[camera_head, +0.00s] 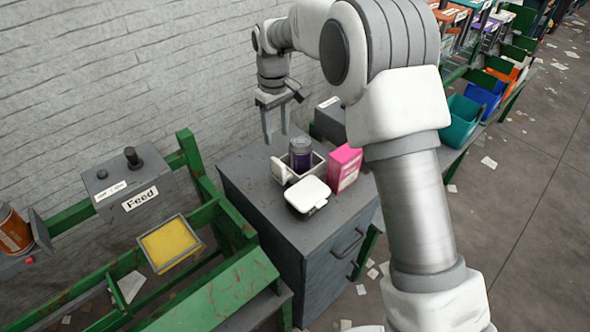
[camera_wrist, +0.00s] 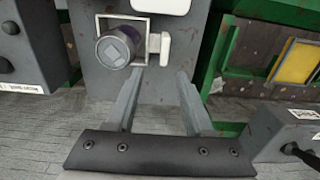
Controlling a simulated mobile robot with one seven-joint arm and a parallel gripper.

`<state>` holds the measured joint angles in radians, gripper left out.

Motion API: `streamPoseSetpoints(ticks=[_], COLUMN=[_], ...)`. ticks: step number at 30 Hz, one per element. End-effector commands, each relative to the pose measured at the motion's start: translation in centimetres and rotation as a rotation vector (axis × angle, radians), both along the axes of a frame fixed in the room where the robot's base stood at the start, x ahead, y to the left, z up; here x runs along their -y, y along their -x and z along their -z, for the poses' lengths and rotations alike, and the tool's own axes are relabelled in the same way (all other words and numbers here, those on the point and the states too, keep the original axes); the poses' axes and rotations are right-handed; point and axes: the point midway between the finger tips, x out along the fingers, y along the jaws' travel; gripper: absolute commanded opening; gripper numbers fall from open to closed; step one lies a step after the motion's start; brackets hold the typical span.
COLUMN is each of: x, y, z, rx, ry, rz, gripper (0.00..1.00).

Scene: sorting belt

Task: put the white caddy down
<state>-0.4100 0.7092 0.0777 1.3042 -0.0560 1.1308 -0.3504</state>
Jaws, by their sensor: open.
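The white caddy (camera_head: 279,171) stands upright on the grey cabinet (camera_head: 250,183). A dark purple jar with a grey lid (camera_head: 301,155) stands in it. In the wrist view the caddy (camera_wrist: 165,48) shows its open frame and its white grip tab, with the jar (camera_wrist: 113,50) inside. My gripper (camera_head: 276,137) is open and empty, its fingers pointing down just behind and left of the caddy. In the wrist view the open fingers (camera_wrist: 160,74) lie just below the grip tab, apart from it, with nothing between them.
A white lidded box (camera_head: 307,195) sits in front of the caddy, and a pink box (camera_head: 344,168) stands close on its right. The cabinet's left top is clear. A grey "Feed" control box (camera_head: 130,187) and green frames stand to the left.

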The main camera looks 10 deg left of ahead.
Motion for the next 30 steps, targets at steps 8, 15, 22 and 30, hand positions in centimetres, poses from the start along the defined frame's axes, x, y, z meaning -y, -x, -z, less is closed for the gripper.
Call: streamPoseSetpoints(ticks=[8, 15, 22, 30], x=[0.0, 0.0, 0.1, 0.1], y=[0.1, 0.5, 1.2, 1.1], z=[4.7, 6.4, 9.8, 10.5], rx=[-0.001, -0.002, -0.003, 0.0], ry=[0.0, 0.001, 0.002, 0.0], rz=[0.0, 0.0, 0.001, 0.001], gripper=[0.53, 0.53, 0.53, 0.53])
